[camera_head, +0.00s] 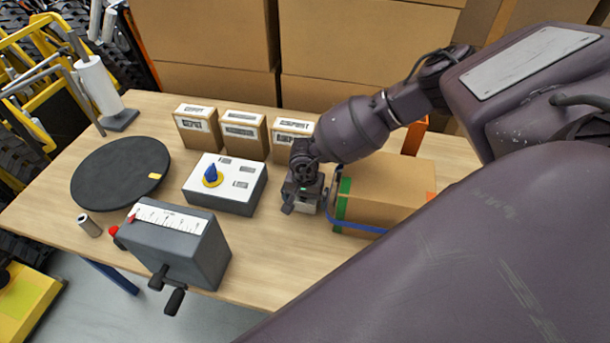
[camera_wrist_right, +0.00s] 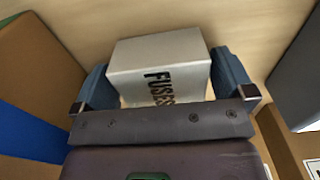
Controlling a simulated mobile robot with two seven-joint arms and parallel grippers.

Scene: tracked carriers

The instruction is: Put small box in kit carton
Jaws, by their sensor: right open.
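The small box, pale with the word FUSES on it, lies on the table between my right gripper's fingers in the right wrist view (camera_wrist_right: 165,68). In the head view only a pale bit of it shows under the gripper (camera_head: 304,207). My right gripper (camera_wrist_right: 165,85) is open, with one blue-grey finger on each side of the box. In the head view my right gripper (camera_head: 303,198) points down just left of the kit carton (camera_head: 385,192), a brown carton with green edging and a blue strap. My arm hides part of the carton. My left gripper is out of view.
Several small brown labelled boxes (camera_head: 242,132) stand at the back. A white-topped grey box (camera_head: 226,196) with a blue cone lies left of the gripper. Further left are a black disc (camera_head: 120,172) and a grey cranked device (camera_head: 175,250). Large cartons (camera_head: 365,60) stand behind the table.

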